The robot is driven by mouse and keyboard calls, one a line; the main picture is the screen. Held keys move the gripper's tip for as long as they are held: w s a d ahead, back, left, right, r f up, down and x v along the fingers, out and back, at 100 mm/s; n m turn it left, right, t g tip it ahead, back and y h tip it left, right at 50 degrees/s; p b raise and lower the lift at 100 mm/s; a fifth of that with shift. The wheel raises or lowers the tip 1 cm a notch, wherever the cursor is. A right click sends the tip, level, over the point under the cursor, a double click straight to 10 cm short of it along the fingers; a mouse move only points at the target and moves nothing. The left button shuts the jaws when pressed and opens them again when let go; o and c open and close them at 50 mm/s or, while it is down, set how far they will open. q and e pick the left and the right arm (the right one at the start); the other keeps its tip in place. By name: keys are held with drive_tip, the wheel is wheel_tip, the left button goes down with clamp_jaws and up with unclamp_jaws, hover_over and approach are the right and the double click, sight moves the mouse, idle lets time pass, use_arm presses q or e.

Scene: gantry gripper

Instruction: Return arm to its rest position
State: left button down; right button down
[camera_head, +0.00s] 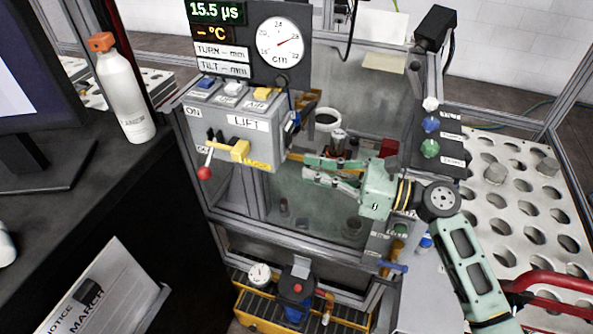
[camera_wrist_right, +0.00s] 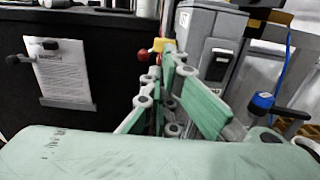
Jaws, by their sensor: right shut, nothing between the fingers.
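My right gripper (camera_head: 304,168) is in the middle of the head view, in front of the machine and just right of the grey LIFT control box (camera_head: 222,131). Its green fingers point left and are shut with nothing between them. Its green arm comes in from the lower right. In the right wrist view the fingers (camera_wrist_right: 165,75) point away from the camera, toward the machine's grey boxes. I cannot tell whether the fingertips touch the box. My left gripper is not in view.
The box carries a red-knobbed lever (camera_head: 204,172) and a yellow handle (camera_head: 240,151). A dial gauge (camera_head: 281,42) stands above. A white bottle (camera_head: 124,90) stands on the black desk at left. A perforated white table (camera_head: 520,200) and a red tube (camera_head: 550,283) lie at right.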

drive_tip(key=s+d+f+n+g+h, duration=0.2)
drive_tip(key=s+f+n+h, duration=0.6)
drive_tip(key=s+f+n, duration=0.85)
drive_tip(key=s+d+f+n+h, duration=0.3)
drive_tip(key=s+d+n+h, duration=0.15)
drive_tip(key=d, duration=0.35)
drive_tip(key=s+d+f+n+h, duration=0.3)
drive_tip(key=s+d+h, duration=0.2)
drive_tip(key=d, duration=0.3)
wheel_tip(320, 180, down, 25)
drive_tip(key=s+g, duration=0.1)
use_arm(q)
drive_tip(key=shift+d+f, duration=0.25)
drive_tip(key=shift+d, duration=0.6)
use_arm(e)
drive_tip(key=s+d+f+g, duration=0.1)
drive_tip(key=s+d+f, duration=0.1)
drive_tip(key=s+f, duration=1.5)
drive_tip(key=shift+s+d+f+g, duration=0.25)
drive_tip(key=shift+s+g, duration=0.05)
drive_tip(key=shift+s, duration=0.1)
